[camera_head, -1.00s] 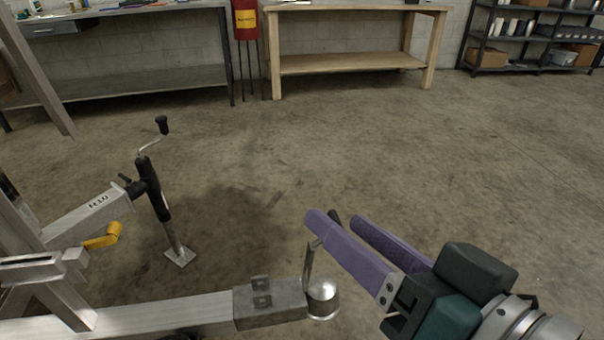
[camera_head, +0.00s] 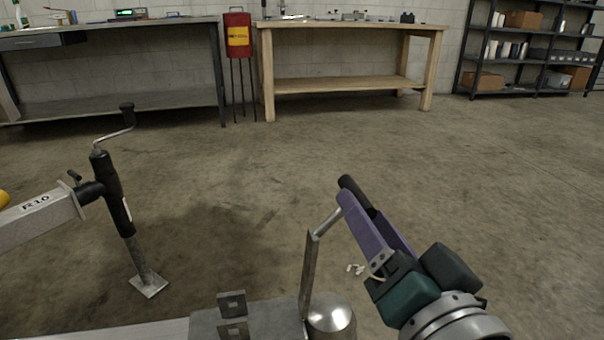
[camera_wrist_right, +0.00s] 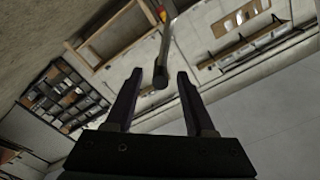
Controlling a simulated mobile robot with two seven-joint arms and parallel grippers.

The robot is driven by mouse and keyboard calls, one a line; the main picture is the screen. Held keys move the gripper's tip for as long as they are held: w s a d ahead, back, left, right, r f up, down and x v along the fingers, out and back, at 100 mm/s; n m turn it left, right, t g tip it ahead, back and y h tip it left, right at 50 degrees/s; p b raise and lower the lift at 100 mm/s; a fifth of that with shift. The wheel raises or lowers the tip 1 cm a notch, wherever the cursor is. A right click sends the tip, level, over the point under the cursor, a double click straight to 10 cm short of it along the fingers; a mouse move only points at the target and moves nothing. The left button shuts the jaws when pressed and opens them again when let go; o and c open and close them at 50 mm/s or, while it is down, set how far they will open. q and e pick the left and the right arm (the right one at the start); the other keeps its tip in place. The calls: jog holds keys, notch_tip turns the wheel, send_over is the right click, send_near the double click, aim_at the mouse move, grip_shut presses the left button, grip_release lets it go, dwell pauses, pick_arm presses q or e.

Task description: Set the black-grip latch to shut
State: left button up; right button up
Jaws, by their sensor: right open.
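The latch (camera_head: 308,272) stands up as a flat metal lever at the coupler (camera_head: 250,322), beside its rounded metal end. A thin rod runs from the lever's top toward my right gripper (camera_head: 362,205). The latch's black grip (camera_head: 350,187) shows beyond the near purple finger, partly hidden by it. My right gripper is open. In the right wrist view, the end of the black grip (camera_wrist_right: 160,79) lies between the two spread fingers (camera_wrist_right: 159,74); I cannot tell whether either touches it. My left gripper is not in view.
A trailer jack (camera_head: 115,200) with a crank handle and foot plate stands at the left by another trailer tongue (camera_head: 35,220). A wooden bench (camera_head: 345,88), a metal bench (camera_head: 120,105), a red container (camera_head: 238,40) and a shelf stand far back.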

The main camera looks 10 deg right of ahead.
aim_at(348, 188)
jog(key=w+b, duration=0.1)
jog(key=w, duration=0.5)
jog(key=shift+w+a, duration=0.15)
jog(key=shift+w, duration=0.1)
jog(key=shift+c, duration=0.3)
grip_shut()
dwell(0.8)
